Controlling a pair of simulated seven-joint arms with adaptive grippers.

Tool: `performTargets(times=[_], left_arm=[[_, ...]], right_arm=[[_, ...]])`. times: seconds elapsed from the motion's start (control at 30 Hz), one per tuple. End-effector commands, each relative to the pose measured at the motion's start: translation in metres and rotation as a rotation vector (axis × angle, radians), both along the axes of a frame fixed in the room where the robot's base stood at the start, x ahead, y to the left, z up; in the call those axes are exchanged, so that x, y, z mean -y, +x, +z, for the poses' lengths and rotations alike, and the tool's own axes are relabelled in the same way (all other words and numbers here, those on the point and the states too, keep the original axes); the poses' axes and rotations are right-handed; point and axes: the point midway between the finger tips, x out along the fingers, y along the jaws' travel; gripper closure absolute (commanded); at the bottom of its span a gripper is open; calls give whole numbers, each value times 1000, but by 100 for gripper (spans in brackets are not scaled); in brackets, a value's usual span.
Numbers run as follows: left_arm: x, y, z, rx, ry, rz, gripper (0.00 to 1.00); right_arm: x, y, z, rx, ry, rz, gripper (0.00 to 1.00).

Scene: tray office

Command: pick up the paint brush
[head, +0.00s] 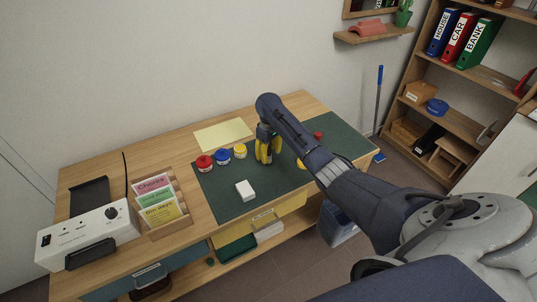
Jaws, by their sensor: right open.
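My right gripper (266,151), with yellow fingers, points down over the dark green mat (222,198) on the wooden desk. It is open. I cannot make out a paint brush; the gripper and my right arm cover part of the mat. A small red item (318,135) and a small yellow item (301,164) show beside the arm, too small and partly hidden to identify. My left gripper is not in view.
Red (204,163), blue (222,156) and yellow (239,151) jars stand in a row left of the gripper. A white block (245,190) lies nearer the front. A card holder (165,218) and a white device (88,236) fill the desk's left side.

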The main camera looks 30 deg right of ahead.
Motion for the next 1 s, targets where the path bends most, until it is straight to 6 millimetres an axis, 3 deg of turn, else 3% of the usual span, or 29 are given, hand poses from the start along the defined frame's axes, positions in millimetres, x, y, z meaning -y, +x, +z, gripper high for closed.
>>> performTargets(times=[0.17, 0.6, 1.0], left_arm=[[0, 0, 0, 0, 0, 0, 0], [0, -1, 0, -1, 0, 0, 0], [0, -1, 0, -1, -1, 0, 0]], right_arm=[[0, 0, 0, 0, 0, 0, 48], [0, 0, 0, 0, 0, 1, 99], [0, -1, 0, -2, -1, 0, 100]])
